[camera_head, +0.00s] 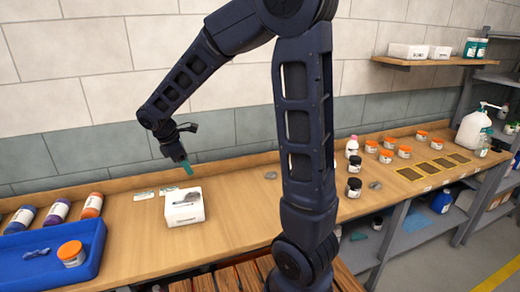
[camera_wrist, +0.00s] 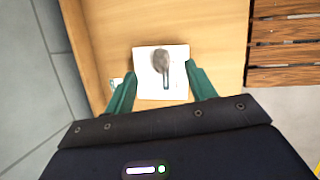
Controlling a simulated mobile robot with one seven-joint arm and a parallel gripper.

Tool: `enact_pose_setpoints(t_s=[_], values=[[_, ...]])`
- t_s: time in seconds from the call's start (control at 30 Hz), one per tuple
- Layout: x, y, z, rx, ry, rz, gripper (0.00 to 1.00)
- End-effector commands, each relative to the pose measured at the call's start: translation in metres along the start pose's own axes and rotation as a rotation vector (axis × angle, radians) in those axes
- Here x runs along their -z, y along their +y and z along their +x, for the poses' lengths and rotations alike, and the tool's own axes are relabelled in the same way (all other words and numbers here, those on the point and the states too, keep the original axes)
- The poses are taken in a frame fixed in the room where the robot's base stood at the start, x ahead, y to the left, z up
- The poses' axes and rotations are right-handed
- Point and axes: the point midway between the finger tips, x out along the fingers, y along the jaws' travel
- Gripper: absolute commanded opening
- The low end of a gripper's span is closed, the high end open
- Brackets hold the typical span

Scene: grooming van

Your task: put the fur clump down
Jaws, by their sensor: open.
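My gripper (camera_head: 187,168) is over the bench, just above a white box (camera_head: 184,212). In the wrist view, its green fingers (camera_wrist: 161,76) are spread apart with nothing held between them, and the white box (camera_wrist: 148,92) lies beyond them. A small grey clump (camera_head: 271,175) lies on the bench near the wall, and another grey clump (camera_head: 375,185) lies right of my arm. A blue-grey clump (camera_head: 37,253) lies in the blue tray (camera_head: 84,268). I cannot tell which is the task's fur clump.
Several jars (camera_head: 386,156) and dark mats (camera_head: 427,169) stand or lie at the right. The bench (camera_head: 236,210) is clear between the box and my arm. A slatted wooden surface (camera_wrist: 290,50) adjoins it.

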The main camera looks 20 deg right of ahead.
Motion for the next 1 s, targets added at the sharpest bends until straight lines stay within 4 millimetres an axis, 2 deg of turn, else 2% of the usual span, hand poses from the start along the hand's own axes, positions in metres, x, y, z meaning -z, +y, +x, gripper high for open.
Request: enact_pose_setpoints(t_s=[0.03,0.2,0.5,0.8,1.0], values=[[-0.020,-0.003,-0.005,-0.005,0.014,0.078,0.56],[-0.075,-0.021,-0.016,-0.007,0.065,0.345,0.56],[-0.155,-0.065,-0.029,-0.007,0.171,0.808,0.56],[-0.212,-0.120,-0.035,0.000,0.305,1.261,0.56],[-0.235,-0.155,-0.035,0.008,0.402,1.527,0.56]])
